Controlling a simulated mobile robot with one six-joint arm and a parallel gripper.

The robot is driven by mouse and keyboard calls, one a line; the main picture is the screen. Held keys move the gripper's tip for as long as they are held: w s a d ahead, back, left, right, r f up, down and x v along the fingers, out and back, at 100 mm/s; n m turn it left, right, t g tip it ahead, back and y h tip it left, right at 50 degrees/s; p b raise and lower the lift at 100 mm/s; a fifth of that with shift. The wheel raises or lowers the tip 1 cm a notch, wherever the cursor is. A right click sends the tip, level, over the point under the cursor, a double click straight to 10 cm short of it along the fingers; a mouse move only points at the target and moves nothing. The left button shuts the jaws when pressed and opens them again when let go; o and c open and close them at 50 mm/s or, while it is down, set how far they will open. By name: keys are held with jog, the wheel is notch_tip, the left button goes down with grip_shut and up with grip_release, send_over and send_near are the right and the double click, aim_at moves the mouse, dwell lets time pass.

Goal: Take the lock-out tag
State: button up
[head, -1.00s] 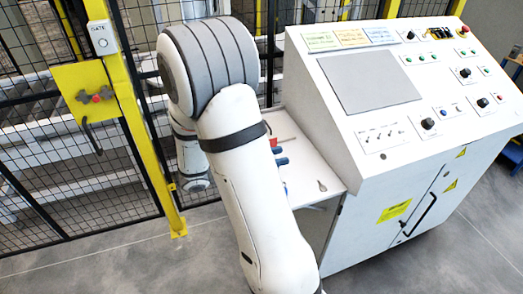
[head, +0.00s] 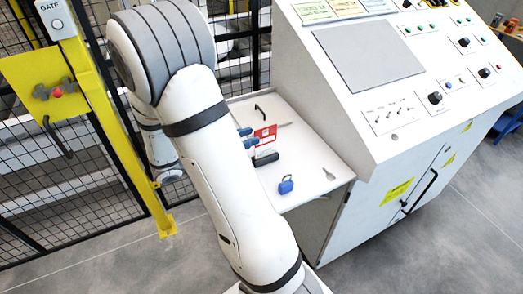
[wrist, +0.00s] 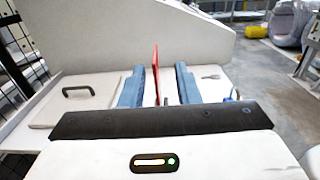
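The lock-out tag (head: 265,134) is a red card with pale marks on the white side shelf of the console. In the wrist view it is a thin red upright plate (wrist: 156,76), seen edge-on. My gripper (wrist: 160,86) has two blue fingers, one on each side of the tag, with gaps between. In the head view the blue fingers of my gripper (head: 249,138) show just left of the tag, partly behind my arm. The tag's lower edge is not clear.
A blue padlock (head: 286,185) and a small metal key (head: 328,173) lie on the shelf's front part. A flat lid with a black handle (wrist: 78,90) is left of my gripper. The sloped console (head: 370,60) rises beside the shelf. A yellow gate post (head: 110,130) and mesh fence stand left.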

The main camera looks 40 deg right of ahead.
jog(key=b, duration=0.4)
send_near(271, 140)
jog(key=x, duration=0.6)
jog(key=p+x, duration=0.1)
jog(key=x, duration=0.3)
jog(key=shift+w+d+f, duration=0.15)
jog(key=shift+w, duration=0.05)
grip_shut()
